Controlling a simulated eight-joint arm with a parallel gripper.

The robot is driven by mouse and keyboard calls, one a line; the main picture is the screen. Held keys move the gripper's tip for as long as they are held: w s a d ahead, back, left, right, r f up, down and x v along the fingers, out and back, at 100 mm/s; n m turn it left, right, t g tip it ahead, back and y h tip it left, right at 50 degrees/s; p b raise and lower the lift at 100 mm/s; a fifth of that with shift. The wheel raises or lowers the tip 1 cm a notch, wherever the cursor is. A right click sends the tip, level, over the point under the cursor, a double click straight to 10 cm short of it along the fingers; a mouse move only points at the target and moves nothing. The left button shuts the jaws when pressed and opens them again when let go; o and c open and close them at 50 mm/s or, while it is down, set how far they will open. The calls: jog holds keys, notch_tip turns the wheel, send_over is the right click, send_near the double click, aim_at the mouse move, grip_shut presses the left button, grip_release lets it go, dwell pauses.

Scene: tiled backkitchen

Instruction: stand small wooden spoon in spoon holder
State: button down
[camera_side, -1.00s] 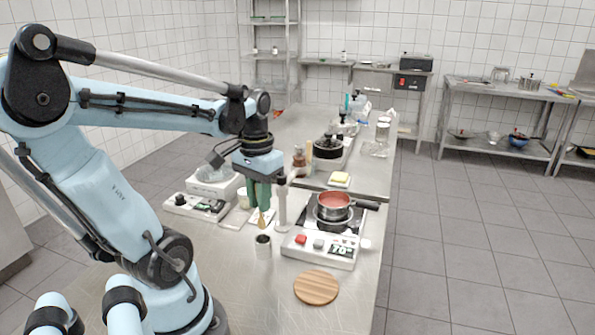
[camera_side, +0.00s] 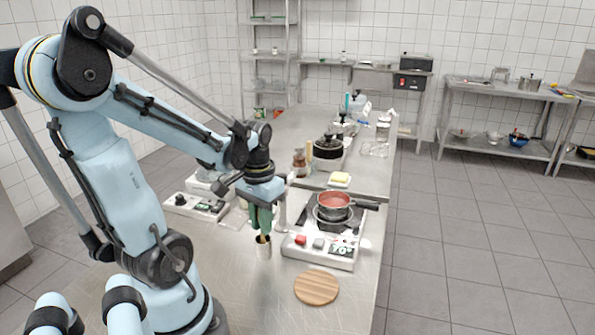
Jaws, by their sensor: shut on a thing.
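The spoon holder (camera_side: 264,251) is a small light-coloured cylinder standing upright on the steel table. My gripper (camera_side: 262,228), with green fingers, is directly above it and shut on the small wooden spoon (camera_side: 262,238). The fingertips are close to the holder's rim. The lower part of the spoon is at the holder's dark mouth and seems to be inside it. How deep it sits, and whether it touches the bottom, is hidden.
A hot plate (camera_side: 318,249) with a red-filled pan (camera_side: 334,204) stands just right of the holder. A round wooden board (camera_side: 316,287) lies in front right. A scale-like device (camera_side: 196,206) is at left.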

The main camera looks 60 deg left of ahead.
jog(key=c, duration=1)
grip_release()
jog(key=shift+o, duration=0.3)
jog(key=o, duration=0.4)
jog(key=shift+r, duration=2.95)
